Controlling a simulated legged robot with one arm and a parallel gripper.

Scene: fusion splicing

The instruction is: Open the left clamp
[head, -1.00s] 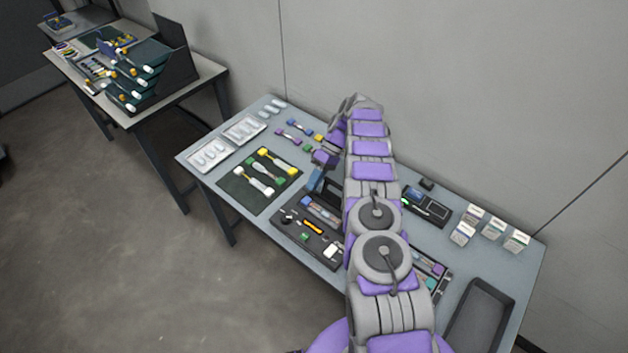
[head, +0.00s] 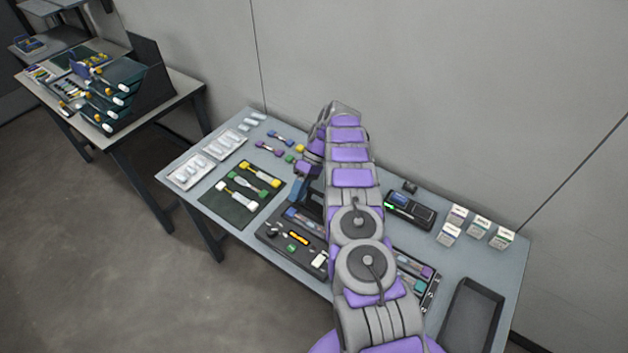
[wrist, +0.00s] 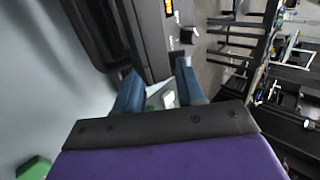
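My gripper (wrist: 160,92) shows two blue fingers spread apart in the wrist view. A small white piece (wrist: 169,99) with green beside it shows in the gap between them; I cannot tell whether either finger touches it. In the head view my gripper (head: 299,188) is mostly behind my arm, above the back edge of a black case (head: 268,238) that holds small tools. A dark grey body (wrist: 150,35) lies just past the fingers in the wrist view. I cannot make out the left clamp as a separate part; my arm hides much of this area.
A dark green mat (head: 222,208) with connectors lies left of the case. A black handheld device (head: 410,210), several small boxes (head: 477,227) and an empty dark tray (head: 470,315) are at the right. A wall stands behind the table. A second table (head: 185,90) is at the far left.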

